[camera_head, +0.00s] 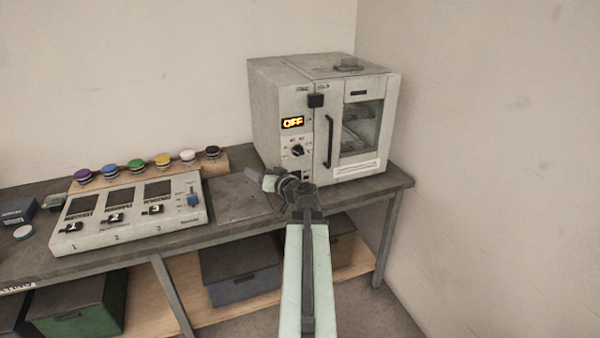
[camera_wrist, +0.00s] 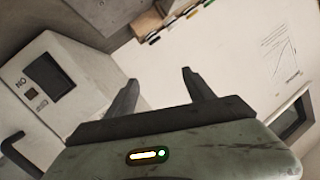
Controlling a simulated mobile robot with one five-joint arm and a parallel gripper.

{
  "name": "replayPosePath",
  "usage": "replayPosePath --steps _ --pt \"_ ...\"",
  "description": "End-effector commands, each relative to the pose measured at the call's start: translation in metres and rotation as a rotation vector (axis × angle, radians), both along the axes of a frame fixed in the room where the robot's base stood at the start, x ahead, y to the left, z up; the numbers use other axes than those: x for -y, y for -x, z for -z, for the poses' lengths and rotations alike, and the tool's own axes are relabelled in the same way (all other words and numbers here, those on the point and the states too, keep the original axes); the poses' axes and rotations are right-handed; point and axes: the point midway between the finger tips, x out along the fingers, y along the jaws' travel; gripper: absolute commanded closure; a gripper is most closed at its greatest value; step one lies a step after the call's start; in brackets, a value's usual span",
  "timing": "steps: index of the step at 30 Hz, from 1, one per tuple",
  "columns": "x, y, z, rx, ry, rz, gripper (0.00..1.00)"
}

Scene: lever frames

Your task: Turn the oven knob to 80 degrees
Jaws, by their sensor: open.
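The oven (camera_head: 270,108) is a grey-white box at the back right of the bench, with a windowed door and a dark handle. Its display (camera_head: 293,122) reads OFF in orange. The black oven knob (camera_head: 298,151) is below the display, left of the door handle; its exact angle is too small to read. My gripper (camera_head: 254,175) is in front of the oven's lower left, lower than the knob and left of it. In the wrist view my gripper (camera_wrist: 160,86) has its two dark fingers apart with nothing between them. I cannot make out the knob there.
A control box (camera_head: 185,222) with several dark screens stands on the bench at left. Several coloured round caps (camera_head: 138,165) sit on a wooden strip (camera_head: 215,160) behind it. A flat grey plate (camera_head: 238,200) lies left of my wrist. A wall (camera_head: 480,150) closes the right side.

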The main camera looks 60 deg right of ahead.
Motion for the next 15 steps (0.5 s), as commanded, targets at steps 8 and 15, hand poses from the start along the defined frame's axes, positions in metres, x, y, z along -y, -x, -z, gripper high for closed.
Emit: replayPosePath --steps 8,15 --pt "0.113 0.118 -0.009 0.140 0.071 0.314 0.38" --pt "0.119 0.116 -0.011 0.143 0.073 0.321 0.38"
